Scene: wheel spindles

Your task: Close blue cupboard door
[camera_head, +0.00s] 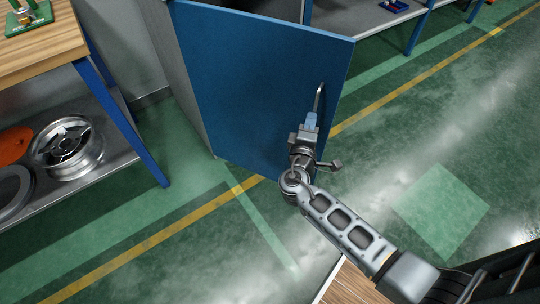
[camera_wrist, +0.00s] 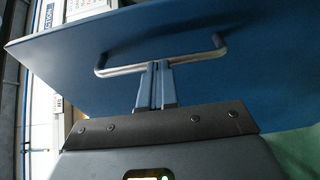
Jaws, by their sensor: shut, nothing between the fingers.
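The blue cupboard door (camera_head: 250,80) stands open at an angle, with its outer face toward me in the head view. It also fills much of the wrist view (camera_wrist: 265,80). A metal bar handle (camera_head: 319,100) is upright near the door's free edge. In the wrist view the handle (camera_wrist: 195,57) runs across the picture just beyond my fingertips. My gripper (camera_head: 311,118) is in front of the door at the lower part of the handle. Its fingers (camera_wrist: 157,68) are together and empty. I cannot tell whether the tips touch the handle.
A wooden-topped workbench (camera_head: 40,55) with blue legs stands at the left, with a metal wheel rim (camera_head: 67,146) on its lower shelf. A grey bench (camera_head: 350,18) is behind the door. The green floor (camera_head: 440,140) to the right is clear.

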